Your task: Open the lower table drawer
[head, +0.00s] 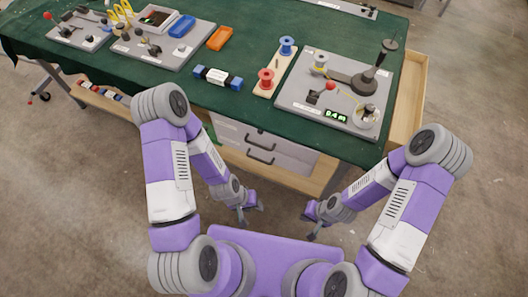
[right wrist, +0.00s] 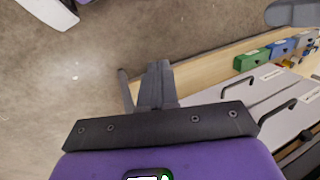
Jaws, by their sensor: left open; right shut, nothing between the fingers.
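The table's drawer unit sits under the green cloth, with two pale grey drawer fronts that both look shut. The lower drawer (head: 280,171) has a dark bar handle (head: 260,160); the upper drawer's handle (head: 261,146) is just above it. Both fronts also show at the right of the right wrist view, the lower handle (right wrist: 243,81) being nearer the wooden shelf. My left gripper (head: 251,214) is open and empty, below and in front of the drawers. My right gripper (head: 308,226) is shut and empty, to the right and apart from the handles; its fingers show together in the right wrist view (right wrist: 158,78).
The green-covered table (head: 245,110) holds a board with a lever and display (head: 340,95), red and blue spools, and trays. A wooden shelf (right wrist: 205,68) with coloured labelled blocks (right wrist: 253,59) runs below the drawers. Bare concrete floor lies around my grippers.

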